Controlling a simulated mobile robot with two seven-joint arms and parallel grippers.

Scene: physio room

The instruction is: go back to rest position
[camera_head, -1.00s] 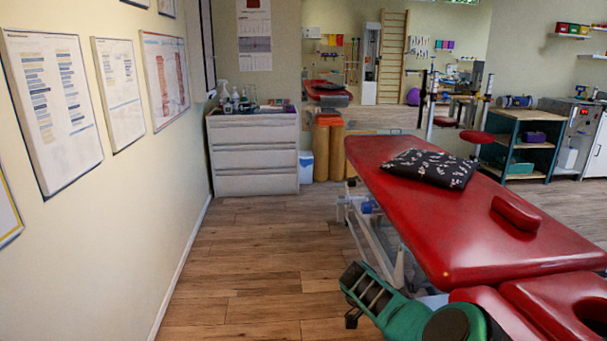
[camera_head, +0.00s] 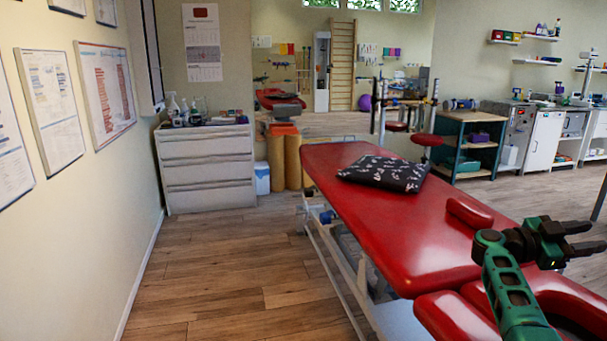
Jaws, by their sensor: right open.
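My right gripper (camera_head: 584,238) is at the right edge of the head view, on the end of my green and black arm. Its two dark fingers point right and stand apart, with nothing between them. It appears above the near right part of the red treatment table (camera_head: 405,225); I cannot tell its exact height over the padding. My left gripper is not in view.
A black patterned pillow (camera_head: 385,172) lies on the treatment table. A pale drawer cabinet (camera_head: 207,168) with bottles on top stands against the left wall. A shelf unit (camera_head: 467,145) stands at the back right. Wooden floor (camera_head: 220,270) left of the table is clear.

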